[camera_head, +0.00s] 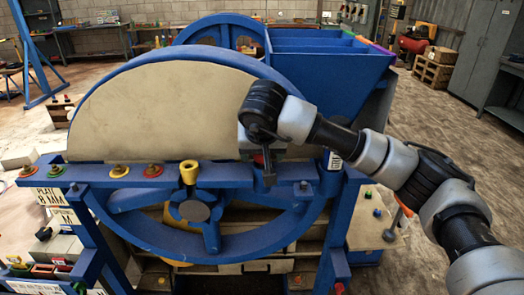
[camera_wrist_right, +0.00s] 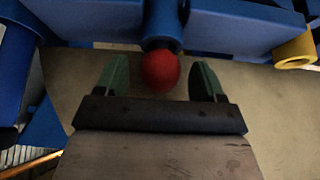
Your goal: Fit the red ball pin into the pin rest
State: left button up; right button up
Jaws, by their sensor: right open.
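The red ball pin shows in the right wrist view as a round red ball (camera_wrist_right: 160,71). It sits at the mouth of a blue tubular holder (camera_wrist_right: 162,24), which looks like the pin rest; how deep the pin goes is hidden. My right gripper (camera_wrist_right: 161,80) is open, with one green finger on each side of the ball and a visible gap on both sides. In the head view my right gripper (camera_head: 265,165) points down at the right end of the blue crossbar, and the ball cannot be made out there. My left gripper is not in view.
The blue crossbar (camera_head: 225,172) carries a yellow cup (camera_head: 189,172) and several coloured-ringed bolts. A large wheel with a beige guard (camera_head: 165,105) stands behind it. A blue hopper (camera_head: 325,75) rises behind my right arm.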

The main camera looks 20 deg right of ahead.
jog(key=b+v, duration=0.2)
jog(key=v, duration=0.8)
jog(key=shift+s+r, duration=0.2)
jog(key=shift+r, duration=0.15)
jog(key=shift+a, duration=0.15)
